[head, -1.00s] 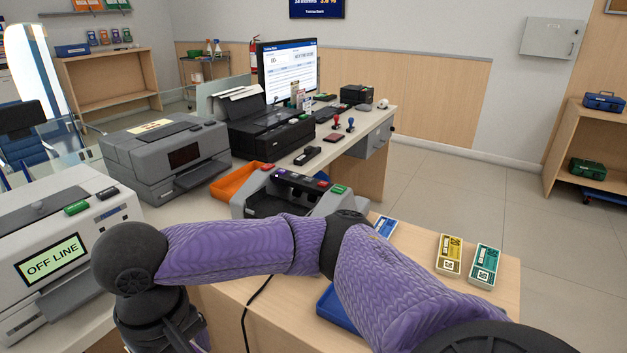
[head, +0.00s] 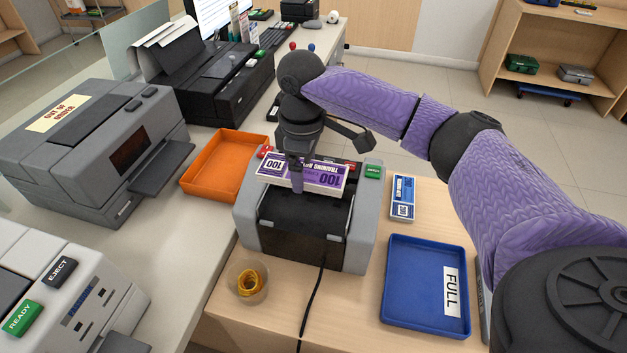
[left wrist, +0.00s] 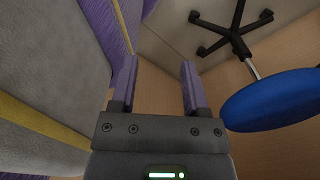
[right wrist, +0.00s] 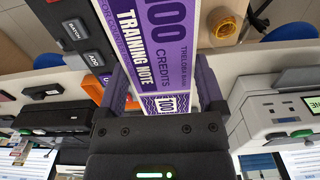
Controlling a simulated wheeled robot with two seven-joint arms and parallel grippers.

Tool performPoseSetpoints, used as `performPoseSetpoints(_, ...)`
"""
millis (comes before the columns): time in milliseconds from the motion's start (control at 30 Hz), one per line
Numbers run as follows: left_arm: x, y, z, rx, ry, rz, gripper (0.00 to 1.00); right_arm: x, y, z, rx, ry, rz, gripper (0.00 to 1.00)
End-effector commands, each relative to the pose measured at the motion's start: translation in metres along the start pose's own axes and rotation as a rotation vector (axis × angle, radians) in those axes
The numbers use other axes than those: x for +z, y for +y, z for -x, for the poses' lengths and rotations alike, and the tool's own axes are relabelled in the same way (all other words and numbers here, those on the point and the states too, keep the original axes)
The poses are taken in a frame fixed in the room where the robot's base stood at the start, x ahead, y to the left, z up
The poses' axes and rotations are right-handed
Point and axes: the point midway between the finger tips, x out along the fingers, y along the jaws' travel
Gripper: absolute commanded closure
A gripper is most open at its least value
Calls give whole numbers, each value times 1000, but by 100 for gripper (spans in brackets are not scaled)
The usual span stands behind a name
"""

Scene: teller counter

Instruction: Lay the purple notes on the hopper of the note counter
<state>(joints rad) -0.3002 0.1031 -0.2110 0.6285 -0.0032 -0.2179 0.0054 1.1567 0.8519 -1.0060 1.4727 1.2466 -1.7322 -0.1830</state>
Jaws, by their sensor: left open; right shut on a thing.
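The purple notes (head: 325,178), marked 100 and TRAINING NOTE, are over the upper part of the grey and black note counter (head: 362,222) in the head view. My right gripper (head: 297,182) is shut on them from above. In the right wrist view, the purple notes (right wrist: 168,45) run between the fingers. The notes and my gripper hide most of the hopper, and I cannot tell if the notes touch it. My left gripper (left wrist: 160,85) is open and empty in the left wrist view, and out of the head view.
An orange tray (head: 190,183) lies left of the counter, and a blue tray marked FULL (head: 400,318) lies right of it. A blue note bundle (head: 402,197) lies beyond the blue tray. A cup of rubber bands (head: 247,281) and a black cable (head: 313,305) are in front.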

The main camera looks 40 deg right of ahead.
Motion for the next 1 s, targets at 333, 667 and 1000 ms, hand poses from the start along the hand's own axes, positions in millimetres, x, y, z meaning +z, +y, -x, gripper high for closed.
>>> performPoseSetpoints(333, 15, 2, -27, 5, -31, -1, 41, 2, 2, -71, -1, -5, 17, 85)
performPoseSetpoints(667, 31, -11, -36, -17, -65, -8, 41, 1, 2, -100, 2, 0, 17, 85)
performPoseSetpoints(1000, 27, -12, -35, -19, -57, -7, 41, 1, 2, -102, 1, -1, 17, 0)
